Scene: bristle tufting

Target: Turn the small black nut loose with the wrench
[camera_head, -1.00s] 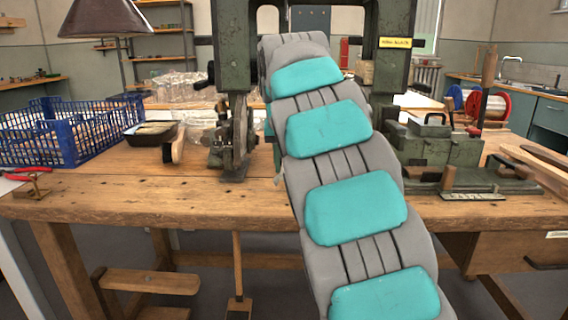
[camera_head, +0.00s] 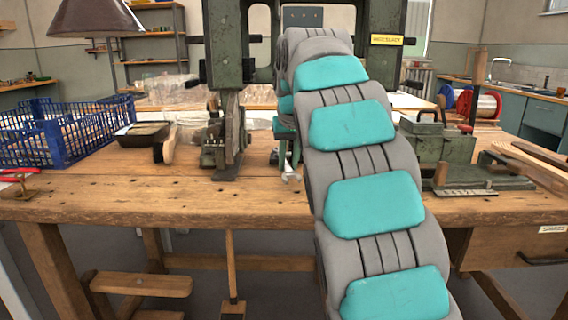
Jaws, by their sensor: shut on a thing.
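My arm reaches over the bench toward the green machine (camera_head: 231,55) and hides much of its middle. My gripper (camera_head: 288,155) shows only in part, at the left edge of my arm, pointing down over the bench. It is shut on the wrench (camera_head: 291,177), whose pale metal end shows below it, close to the bench top. The rest of the wrench is hidden. I cannot make out the small black nut; it may be hidden or too small to see.
The wooden bench (camera_head: 150,195) has clear room at its front left. A blue crate (camera_head: 60,135), a black tray (camera_head: 145,134) and a brush (camera_head: 164,147) stand at left. A green vise-like fixture (camera_head: 445,150) stands at right. A lamp (camera_head: 97,18) hangs upper left.

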